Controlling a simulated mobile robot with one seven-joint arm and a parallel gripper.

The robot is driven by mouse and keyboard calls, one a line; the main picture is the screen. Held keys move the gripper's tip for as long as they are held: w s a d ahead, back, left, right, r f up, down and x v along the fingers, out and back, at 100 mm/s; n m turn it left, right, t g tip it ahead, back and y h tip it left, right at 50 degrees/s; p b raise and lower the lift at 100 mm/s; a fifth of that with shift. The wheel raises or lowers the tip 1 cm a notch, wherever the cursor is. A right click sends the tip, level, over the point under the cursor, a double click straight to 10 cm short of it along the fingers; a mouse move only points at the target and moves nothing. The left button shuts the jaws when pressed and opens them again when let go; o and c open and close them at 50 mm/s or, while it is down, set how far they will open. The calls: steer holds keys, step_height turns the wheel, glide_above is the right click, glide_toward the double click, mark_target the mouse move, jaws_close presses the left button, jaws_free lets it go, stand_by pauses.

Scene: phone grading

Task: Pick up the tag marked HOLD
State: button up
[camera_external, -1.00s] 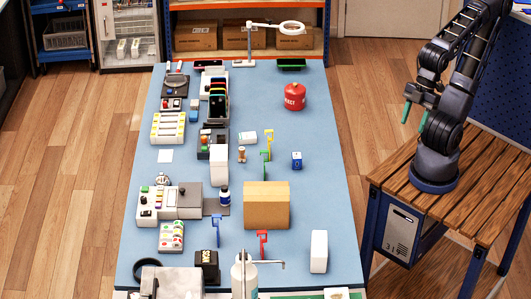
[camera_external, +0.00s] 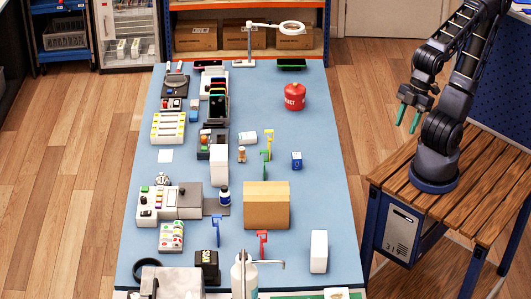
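No marking HOLD can be read at this size, so I cannot tell which thing is that tag. Small coloured tag-like pieces stand on the blue table: a yellow one (camera_external: 269,141), a green one (camera_external: 265,160), a blue one (camera_external: 216,227) and a red one (camera_external: 262,241). My gripper (camera_external: 406,129) is beyond the table's right edge, above the wooden stand. Its two green fingers are apart with nothing between them. It is well away from all the coloured pieces.
A lamp (camera_external: 290,28) arches over the far end. The right strip is mostly clear.

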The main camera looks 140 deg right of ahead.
steer(key=w+d+m+h, duration=0.15)
steer(key=w+d, duration=0.25)
steer(key=w, duration=0.7)
steer(key=m+g, duration=0.1)
steer(key=m, duration=0.5)
glide_above(260, 232)
steer(key=s+a, duration=0.2)
steer(key=s, duration=0.2)
step_height(260, 232, down, 22)
steer(key=shift+n+h, duration=0.25)
steer(key=shift+h, duration=0.2)
steer(key=x, duration=0.6)
steer(key=shift+w, duration=0.1)
steer(key=shift+w+x, duration=0.15)
steer(key=shift+x, duration=1.25)
steer(key=shift+w+x, duration=0.15)
steer(key=shift+x, duration=1.3)
steer(key=shift+a+r, duration=0.1)
steer(key=shift+r, duration=0.05)
steer(key=shift+c, duration=0.2)
jaws_close()
